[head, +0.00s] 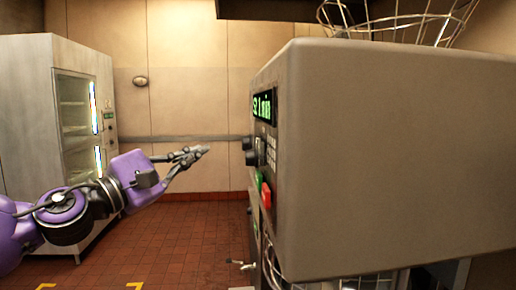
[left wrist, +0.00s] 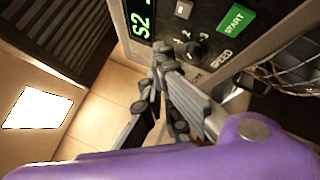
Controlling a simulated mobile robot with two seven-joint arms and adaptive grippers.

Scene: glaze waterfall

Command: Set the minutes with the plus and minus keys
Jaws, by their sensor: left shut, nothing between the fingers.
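The control panel is on the left face of a large beige machine (head: 390,150). Its green display (head: 262,104) seems to read "S2 1 min"; in the left wrist view only "S2" of the display (left wrist: 142,25) shows. Small keys (head: 271,143) sit below it, too small to tell plus from minus. The left wrist view shows a green START button (left wrist: 235,18), a pale key (left wrist: 183,9) and a black SPEED knob (left wrist: 194,50). My left gripper (head: 203,151) is shut and empty, left of the panel and apparently apart from it. Its fingertips (left wrist: 163,58) hide part of the panel.
A red button (head: 266,195) is low on the panel, with black knobs (head: 249,151) along its left side. A wire basket (head: 400,20) stands on top of the machine. A pale cabinet with glass doors (head: 30,120) stands at the left. The tiled floor between is open.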

